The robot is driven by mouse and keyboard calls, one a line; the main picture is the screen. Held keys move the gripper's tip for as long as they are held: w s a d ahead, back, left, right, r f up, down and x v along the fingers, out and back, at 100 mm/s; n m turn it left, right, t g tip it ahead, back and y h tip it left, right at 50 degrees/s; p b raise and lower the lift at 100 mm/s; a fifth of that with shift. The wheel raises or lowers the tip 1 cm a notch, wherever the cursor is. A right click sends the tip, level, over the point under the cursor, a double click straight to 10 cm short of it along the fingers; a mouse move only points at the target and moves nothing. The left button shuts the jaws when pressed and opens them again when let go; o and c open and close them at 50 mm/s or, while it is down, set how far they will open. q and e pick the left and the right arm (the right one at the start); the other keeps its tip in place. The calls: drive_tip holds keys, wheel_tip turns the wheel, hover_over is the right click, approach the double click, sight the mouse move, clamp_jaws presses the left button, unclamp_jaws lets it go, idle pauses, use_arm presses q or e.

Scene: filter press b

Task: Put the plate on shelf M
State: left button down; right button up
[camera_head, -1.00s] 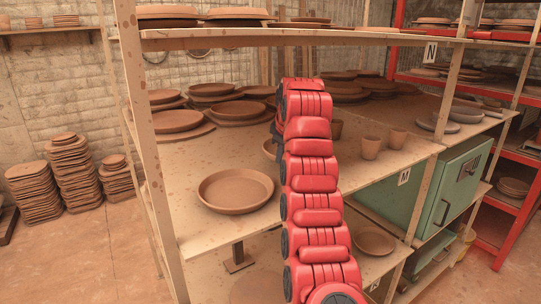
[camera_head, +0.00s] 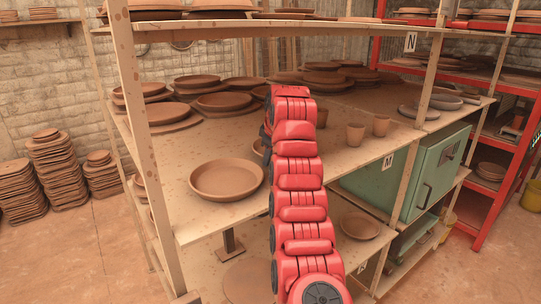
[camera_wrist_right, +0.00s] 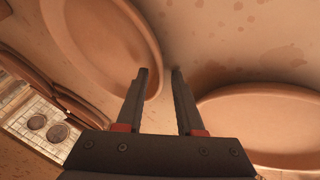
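Shelf M (camera_head: 338,163) is the wide wooden board that bears the M label (camera_head: 388,162). A round brown clay plate (camera_head: 226,180) lies flat on it near the front left corner. Another plate (camera_wrist_right: 265,125) is at the right. My right arm hides most of this gripper in the head view. My left gripper is not in view.
Several stacked plates (camera_head: 197,82) fill the back of the shelf. Two clay cups (camera_head: 355,134) stand right of my arm. A wooden post (camera_head: 150,160) rises at the front left, and an upper shelf (camera_head: 240,27) hangs above. A green cabinet (camera_head: 425,175) stands at right.

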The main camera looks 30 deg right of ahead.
drive_tip(key=shift+a, duration=0.1)
drive_tip(key=shift+d+r, duration=0.1)
drive_tip(key=shift+d, duration=0.1)
drive_tip(key=shift+s+r+b, duration=0.15)
drive_tip(key=shift+b, duration=0.15)
drive_tip(key=b+v, duration=0.2)
drive_tip(key=v, duration=0.2)
drive_tip(key=shift+a+r, duration=0.1)
drive_tip(key=shift+r, duration=0.1)
drive_tip(key=shift+s+a+r+p, duration=0.15)
drive_tip(key=shift+r+p, duration=0.25)
drive_tip(key=shift+r, duration=0.05)
drive_tip(key=shift+s+a+r+p, duration=0.15)
drive_tip(key=shift+r+p, duration=0.25)
drive_tip(key=shift+r, duration=0.05)
drive_tip(key=shift+s+d+r, duration=0.1)
drive_tip(key=shift+s+r, duration=0.1)
drive_tip(key=shift+s, duration=0.2)
drive_tip(key=shift+f, duration=0.1)
